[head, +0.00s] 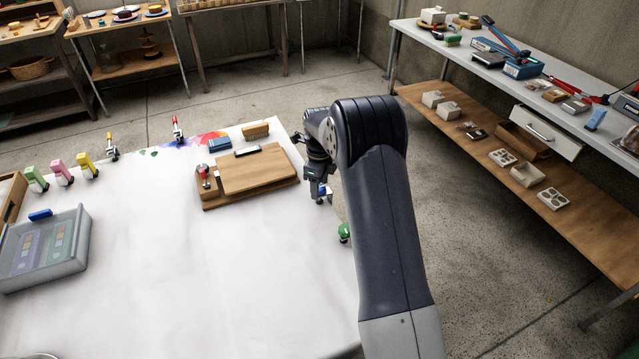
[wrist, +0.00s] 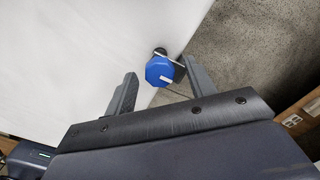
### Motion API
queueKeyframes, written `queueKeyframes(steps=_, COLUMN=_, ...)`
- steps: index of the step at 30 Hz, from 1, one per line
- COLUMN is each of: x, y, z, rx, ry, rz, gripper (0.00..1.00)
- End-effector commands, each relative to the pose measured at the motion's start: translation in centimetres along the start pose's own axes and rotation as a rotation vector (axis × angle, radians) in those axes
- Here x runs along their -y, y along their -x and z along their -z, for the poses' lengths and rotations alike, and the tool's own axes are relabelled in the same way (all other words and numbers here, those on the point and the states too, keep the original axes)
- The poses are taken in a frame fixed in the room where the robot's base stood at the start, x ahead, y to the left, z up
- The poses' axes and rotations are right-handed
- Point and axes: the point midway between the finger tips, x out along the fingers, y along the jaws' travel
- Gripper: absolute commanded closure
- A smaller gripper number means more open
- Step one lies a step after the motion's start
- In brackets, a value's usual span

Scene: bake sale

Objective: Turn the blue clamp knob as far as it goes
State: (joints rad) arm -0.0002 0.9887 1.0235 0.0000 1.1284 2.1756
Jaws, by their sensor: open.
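The blue clamp knob (wrist: 159,71) is an eight-sided blue knob with a small white mark, on a dark clamp at the white table's edge. In the head view a bit of the knob (head: 322,190) shows just under my gripper (head: 318,181). In the wrist view my gripper (wrist: 160,66) is open, one finger to each side of the knob, with gaps on both sides. I cannot tell whether the fingertips reach down to the knob's level. Much of the clamp is hidden beneath the knob.
The white table (head: 200,290) holds a wooden board (head: 258,170) left of my gripper. A green-knobbed clamp (head: 344,232) sits nearer on the same edge. More clamps line the far side, and a clear bin (head: 48,250) stands at left.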

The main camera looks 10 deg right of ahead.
Motion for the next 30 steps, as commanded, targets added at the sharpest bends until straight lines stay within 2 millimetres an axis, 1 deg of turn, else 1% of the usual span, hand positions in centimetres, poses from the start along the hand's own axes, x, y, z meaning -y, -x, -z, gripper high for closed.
queueKeyframes(steps=2, x=0.0, y=0.1, z=0.0, rx=0.0, ry=0.0, rz=0.0, gripper=0.48)
queueKeyframes(steps=5, x=0.0, y=1.0, z=0.0, rx=0.001, ry=0.0, rz=0.001, gripper=0.48)
queueKeyframes(steps=8, x=0.1, y=2.6, z=-0.1, rx=0.002, ry=0.0, rz=0.003, gripper=0.48)
queueKeyframes(steps=15, x=0.1, y=7.5, z=-0.1, rx=0.002, ry=0.0, rz=0.004, gripper=0.48)
queueKeyframes(steps=19, x=0.1, y=9.5, z=0.0, rx=0.001, ry=0.0, rz=0.002, gripper=0.48)
queueKeyframes(steps=24, x=0.0, y=10.7, z=0.0, rx=0.0, ry=0.0, rz=0.001, gripper=0.48)
queueKeyframes(steps=30, x=0.0, y=10.8, z=0.0, rx=0.0, ry=0.0, rz=0.0, gripper=0.48)
